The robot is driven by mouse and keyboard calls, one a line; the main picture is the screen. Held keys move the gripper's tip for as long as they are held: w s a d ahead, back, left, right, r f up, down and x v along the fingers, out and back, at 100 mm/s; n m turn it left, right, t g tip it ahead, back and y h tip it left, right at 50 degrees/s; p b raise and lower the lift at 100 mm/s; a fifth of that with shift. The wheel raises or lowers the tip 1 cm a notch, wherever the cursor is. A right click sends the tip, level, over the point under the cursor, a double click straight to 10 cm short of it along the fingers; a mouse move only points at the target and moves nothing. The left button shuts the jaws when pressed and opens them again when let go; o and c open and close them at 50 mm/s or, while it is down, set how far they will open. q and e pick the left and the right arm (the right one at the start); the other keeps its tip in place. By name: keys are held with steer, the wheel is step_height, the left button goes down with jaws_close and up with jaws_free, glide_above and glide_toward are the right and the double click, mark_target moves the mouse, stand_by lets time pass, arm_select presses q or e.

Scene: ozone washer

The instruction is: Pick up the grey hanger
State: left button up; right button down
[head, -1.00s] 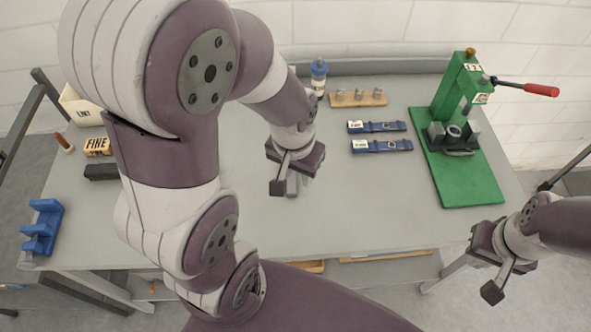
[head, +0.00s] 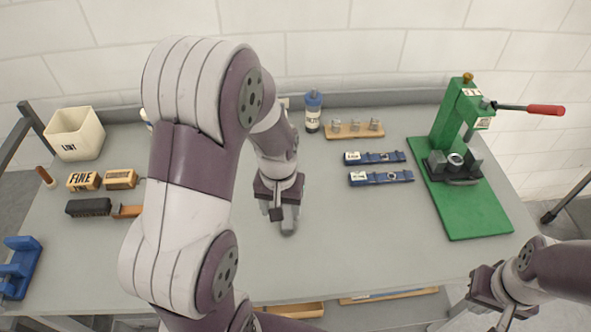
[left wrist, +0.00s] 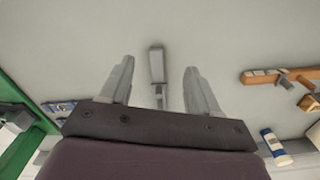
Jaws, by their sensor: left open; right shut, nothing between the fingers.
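A grey hanger (left wrist: 156,66) lies on the grey table top, seen in the left wrist view between my left gripper's fingers. A narrow part of it runs back toward the gripper's dark palm. My left gripper (left wrist: 159,66) is open, a finger on each side with gaps between them and the hanger. In the head view my left gripper (head: 287,222) points down at the middle of the table; there I cannot tell the grey fingers from the hanger. My right gripper (head: 484,292) is shut and empty at the lower right, off the table's front right corner.
A wooden rack (head: 342,134) with grey metal pieces and a blue-capped bottle (head: 313,112) stand at the back. A cream bin (head: 75,135) and blocks stand left. The front middle is clear.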

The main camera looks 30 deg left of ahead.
mark_target(287, 222)
arm_select(q)
steer(key=w+a+f+n, duration=0.2)
steer(key=w+a+n, duration=0.1)
steer(key=w, duration=0.3)
steer(key=f+p, duration=0.1)
steer(key=f, duration=0.2)
steer(key=d+f+p, duration=0.1)
steer(key=f, duration=0.3)
steer(key=s+f+p, duration=0.1)
steer(key=f, duration=0.2)
steer(key=shift+d+f, duration=0.3)
steer(key=shift+f, duration=0.5)
jaws_close()
